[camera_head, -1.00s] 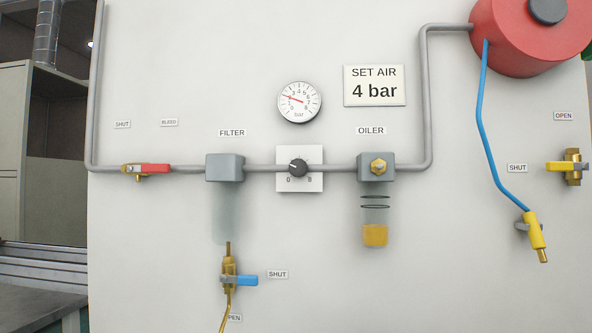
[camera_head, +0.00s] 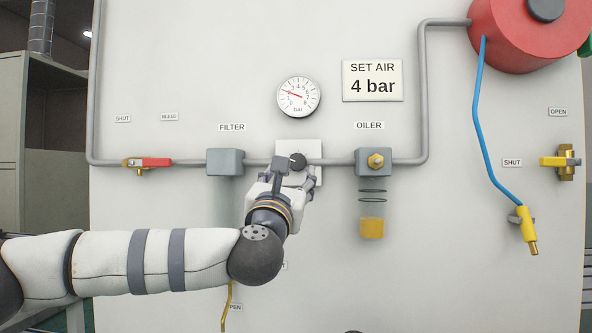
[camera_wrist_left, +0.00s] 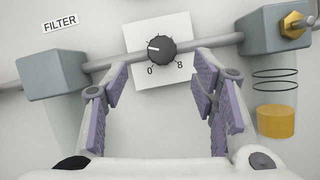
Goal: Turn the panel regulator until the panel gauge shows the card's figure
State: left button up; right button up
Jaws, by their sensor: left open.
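The panel regulator (camera_head: 298,160) is a dark round knob on a white square plate, with a scale from 0 to 8. In the left wrist view the knob (camera_wrist_left: 161,50) has its white mark pointing left. The panel gauge (camera_head: 298,97) is a round white dial above it, its red needle pointing left and slightly up, at roughly 2. The card (camera_head: 373,81) reads "SET AIR 4 bar". My left gripper (camera_head: 292,168) is open in front of the regulator; in its wrist view the purple-padded fingers (camera_wrist_left: 160,88) stand either side below the knob, apart from it. My right gripper is out of view.
The filter (camera_head: 225,162) is left of the regulator and the oiler (camera_head: 374,162) right of it, on a grey pipe. A red-handled valve (camera_head: 155,162) is farther left. A red tank (camera_head: 525,40) with a blue hose (camera_head: 484,130) is at right.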

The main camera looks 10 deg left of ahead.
aim_at(297, 164)
pick_arm(q)
jog(key=x, duration=0.6)
jog(key=shift+w+d+f, duration=0.1)
jog(key=shift+f, duration=0.2)
jog(key=shift+w+r, duration=0.3)
jog(key=shift+w, duration=0.3)
jog(key=c, duration=1.2)
